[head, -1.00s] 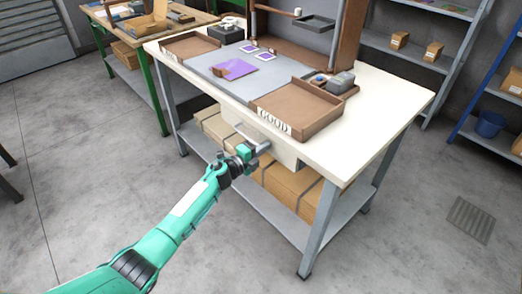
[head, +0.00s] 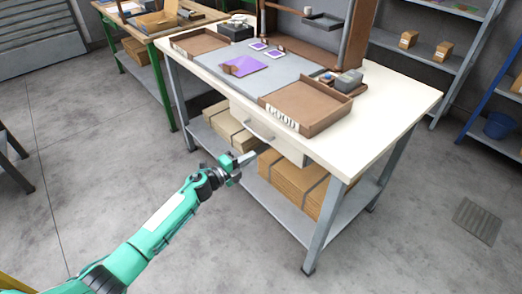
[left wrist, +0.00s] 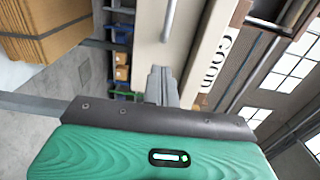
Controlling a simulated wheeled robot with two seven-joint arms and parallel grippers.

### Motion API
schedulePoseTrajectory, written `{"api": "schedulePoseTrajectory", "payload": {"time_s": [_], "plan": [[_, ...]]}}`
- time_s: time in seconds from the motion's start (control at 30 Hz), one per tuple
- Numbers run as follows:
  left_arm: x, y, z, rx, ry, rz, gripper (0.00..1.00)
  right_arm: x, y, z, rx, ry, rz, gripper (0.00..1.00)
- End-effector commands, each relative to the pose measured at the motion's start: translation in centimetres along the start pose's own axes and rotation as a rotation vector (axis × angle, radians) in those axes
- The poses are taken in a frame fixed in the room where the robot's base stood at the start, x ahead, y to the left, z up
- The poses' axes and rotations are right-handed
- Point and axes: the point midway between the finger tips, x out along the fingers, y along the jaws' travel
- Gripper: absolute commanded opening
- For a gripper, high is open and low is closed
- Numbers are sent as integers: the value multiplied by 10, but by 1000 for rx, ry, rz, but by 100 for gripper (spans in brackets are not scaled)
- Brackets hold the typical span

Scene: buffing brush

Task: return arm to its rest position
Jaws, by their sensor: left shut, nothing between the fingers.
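My left gripper (head: 246,158) is in front of the workbench in the head view, below the tabletop edge and near the drawer. It is shut and empty. Its closed fingers (left wrist: 161,85) also show in the left wrist view, pointing toward the bench front. The drawer handle (head: 258,131) is apart from the fingers, above and to the right of them. It also shows in the left wrist view (left wrist: 169,20). My right gripper does not show.
The workbench (head: 390,120) carries a brown tray marked GOOD (head: 318,104), a second brown tray (head: 198,41) and a purple sheet (head: 243,66). Cardboard boxes (head: 290,183) lie on its lower shelf. A green-legged table (head: 168,85) stands at the back left.

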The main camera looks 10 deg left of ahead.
Motion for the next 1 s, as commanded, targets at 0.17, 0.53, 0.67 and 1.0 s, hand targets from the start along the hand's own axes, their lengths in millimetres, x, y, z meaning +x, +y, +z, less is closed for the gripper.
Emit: {"api": "schedulePoseTrajectory", "payload": {"time_s": [0.17,0.53,0.67,1.0], "plan": [[-25,1,0,-1,1,1,0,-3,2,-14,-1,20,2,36],[-38,16,3,-62,-35,20,0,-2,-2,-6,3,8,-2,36],[-65,71,10,-257,-164,90,0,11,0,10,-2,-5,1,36],[-218,272,-36,-871,-658,359,0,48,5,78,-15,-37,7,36]]}}
